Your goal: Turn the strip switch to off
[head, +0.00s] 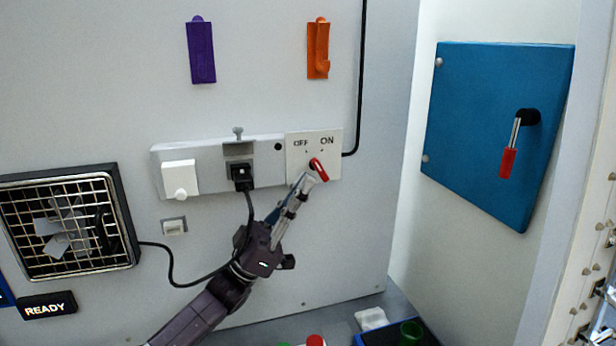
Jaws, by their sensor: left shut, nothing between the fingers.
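The strip switch is a small red lever (319,170) on a white plate (300,150) marked OFF on the left and ON on the right. The plate is at the right end of a grey power strip (215,150) on the wall. The lever is tilted, its lower end to the right; the fingers hide part of its surroundings. My left gripper (309,176) reaches up from below, shut and empty, its fingertips at the lever's left side. I cannot tell whether they touch it.
A black plug (241,174) with a cable sits in the strip, left of my gripper. A white plug-like block (180,179) is further left. A caged fan (70,222) is at far left. A blue door panel (495,125) with a red-handled lever (508,160) is at right.

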